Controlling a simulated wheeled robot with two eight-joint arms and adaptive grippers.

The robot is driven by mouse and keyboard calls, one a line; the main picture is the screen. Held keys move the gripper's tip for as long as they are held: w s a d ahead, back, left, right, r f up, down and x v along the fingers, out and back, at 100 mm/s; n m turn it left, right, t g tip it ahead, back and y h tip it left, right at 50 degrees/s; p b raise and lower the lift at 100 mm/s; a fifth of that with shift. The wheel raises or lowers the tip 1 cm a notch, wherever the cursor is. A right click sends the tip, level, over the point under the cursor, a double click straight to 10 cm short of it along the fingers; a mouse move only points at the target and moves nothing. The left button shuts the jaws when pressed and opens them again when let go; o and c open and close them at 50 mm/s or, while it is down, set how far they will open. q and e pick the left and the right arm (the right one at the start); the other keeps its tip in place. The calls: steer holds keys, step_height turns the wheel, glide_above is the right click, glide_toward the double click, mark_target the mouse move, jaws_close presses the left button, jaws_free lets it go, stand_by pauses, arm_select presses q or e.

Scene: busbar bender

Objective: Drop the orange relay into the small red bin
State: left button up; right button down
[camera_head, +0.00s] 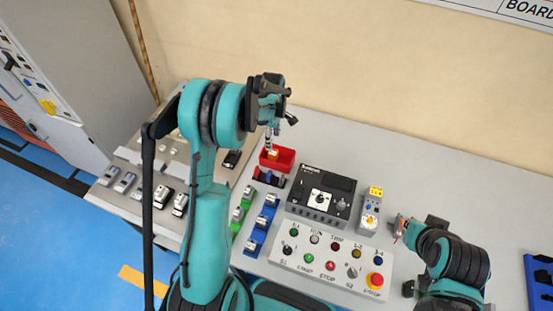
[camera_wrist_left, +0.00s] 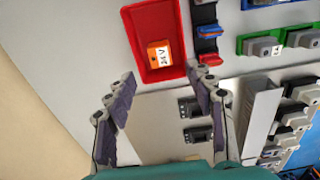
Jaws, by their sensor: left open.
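The small red bin (camera_head: 286,160) stands on the grey bench below my left gripper (camera_head: 281,130). In the left wrist view the red bin (camera_wrist_left: 139,18) shows from above, with the orange relay (camera_wrist_left: 159,54) lying inside it near one end. The relay (camera_head: 273,154) is also just visible in the head view. My left gripper (camera_wrist_left: 161,82) is open, its fingers apart and nothing between them. It is above the bin and apart from the relay. My right gripper (camera_head: 399,229) is low at the right of the bench; its fingers are too unclear to judge.
A rail with blue and red parts (camera_head: 268,177) stands beside the bin. Green (camera_head: 242,210) and blue (camera_head: 262,225) holders, a black control unit (camera_head: 322,193) and a button panel (camera_head: 331,261) stand nearer. The bench behind the control unit is clear.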

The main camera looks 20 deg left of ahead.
arm_select(q)
step_height(320, 180, up, 12)
stand_by(0.4)
steer(key=shift+f, duration=0.1)
steer(key=s+d+r+m+t+b, duration=0.2)
steer(key=s+d+m, duration=0.1)
steer(key=s+m, duration=0.25)
steer(key=s+d+r+m+t+b, duration=0.1)
steer(key=s+d+r+m+b, duration=0.2)
steer(key=s, duration=0.4)
steer(key=s+d+f+m+t+b, duration=0.3)
steer(key=s+f+m, duration=0.4)
steer(key=s+m, duration=0.3)
steer(key=shift+s+d+f+t, duration=0.25)
steer(key=shift+s+d+t, duration=0.35)
steer(key=shift+s+d, duration=0.3)
steer(key=shift+c, duration=0.3)
stand_by(0.4)
